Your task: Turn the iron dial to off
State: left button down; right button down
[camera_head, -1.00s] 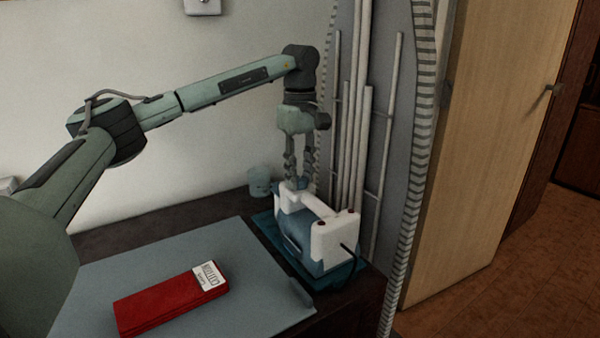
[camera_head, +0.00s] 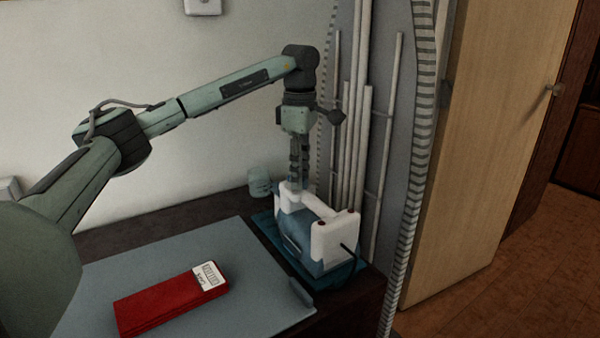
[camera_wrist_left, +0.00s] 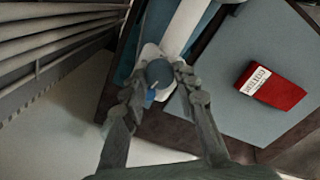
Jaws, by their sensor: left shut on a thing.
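The white and blue iron (camera_head: 333,242) stands on a teal mat at the right end of the counter. Its blue dial (camera_wrist_left: 158,73) sits on the white top of the iron in the left wrist view, with a small lighter blue mark beside it. My left gripper (camera_head: 297,184) points straight down onto the far end of the iron. Its fingers (camera_wrist_left: 153,78) stand on either side of the dial and are shut on it. The dial is mostly hidden by the fingers in the head view. My right gripper is not in view.
A red box (camera_head: 165,308) with a white label lies on the grey ironing pad (camera_head: 240,295). A pale blue cup (camera_head: 260,182) stands behind the iron near the wall. White upright rods (camera_head: 362,150) stand close to the iron's right. A black cord leaves the iron's near end.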

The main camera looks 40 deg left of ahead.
pick_arm(q)
jog(key=c, duration=1.2)
grip_release()
jog(key=shift+o, duration=0.2)
notch_tip(320, 180, up, 12)
